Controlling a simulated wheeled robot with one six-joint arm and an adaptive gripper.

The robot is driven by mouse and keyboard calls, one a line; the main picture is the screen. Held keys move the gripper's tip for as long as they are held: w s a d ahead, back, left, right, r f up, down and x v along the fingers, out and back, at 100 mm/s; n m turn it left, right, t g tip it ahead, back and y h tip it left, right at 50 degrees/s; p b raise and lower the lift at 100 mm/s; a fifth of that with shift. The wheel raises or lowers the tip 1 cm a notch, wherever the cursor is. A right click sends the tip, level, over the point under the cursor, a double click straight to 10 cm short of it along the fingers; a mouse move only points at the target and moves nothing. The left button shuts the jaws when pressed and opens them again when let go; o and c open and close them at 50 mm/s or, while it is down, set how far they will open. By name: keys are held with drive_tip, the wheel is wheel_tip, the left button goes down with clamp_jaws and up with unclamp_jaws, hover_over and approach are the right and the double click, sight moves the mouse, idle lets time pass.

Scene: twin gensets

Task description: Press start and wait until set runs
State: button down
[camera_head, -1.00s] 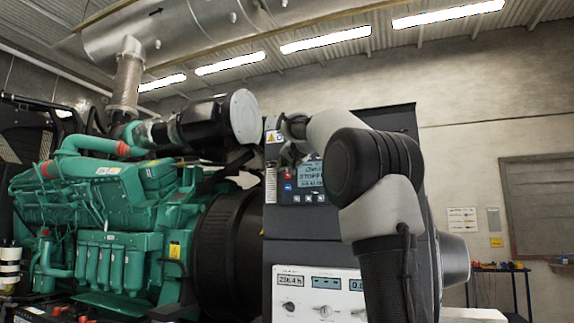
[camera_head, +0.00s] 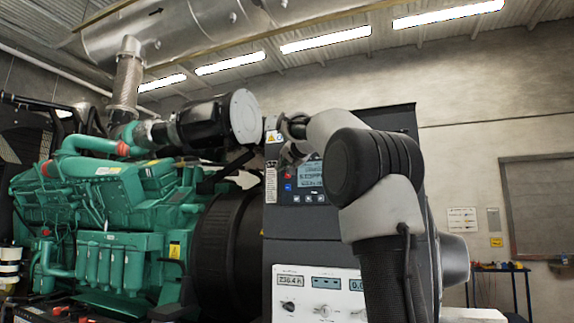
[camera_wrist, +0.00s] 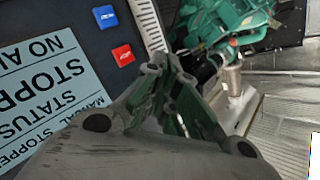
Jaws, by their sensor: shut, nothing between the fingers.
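The genset control panel (camera_head: 308,224) is dark, with a lit display (camera_head: 308,177). In the wrist view the display (camera_wrist: 45,95) shows upside down and reads "STATUS STOPPED", with "MANUAL STOPPED" beside it. A blue button (camera_wrist: 107,17) and a red button (camera_wrist: 123,55) sit beside the display. The blue button (camera_head: 287,188) also shows in the head view. My gripper (camera_wrist: 160,66) is shut and empty, close to the red button in the wrist picture; I cannot tell whether it touches the panel. In the head view my gripper (camera_head: 293,150) is at the display's upper left. No start button can be made out.
The green engine (camera_head: 125,215) stands left of the panel. A white lower panel (camera_head: 318,293) carries meters and knobs. A yellow warning label (camera_head: 273,137) is near my gripper. My arm hides the panel's right part. A tool table (camera_head: 498,268) stands far right.

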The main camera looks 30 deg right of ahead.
idle(0.3)
drive_tip(key=shift+w+d, duration=0.3)
drive_tip(key=shift+d, duration=0.05)
drive_tip(key=shift+w+d, duration=0.3)
drive_tip(key=shift+d, duration=0.05)
idle(0.8)
drive_tip(key=shift+s, duration=0.1)
drive_tip(key=shift+s+a, duration=0.5)
drive_tip(key=shift+a, duration=0.2)
drive_tip(key=s+a, duration=0.3)
drive_tip(key=a, duration=0.1)
drive_tip(key=shift+s+a, duration=0.35)
idle(0.6)
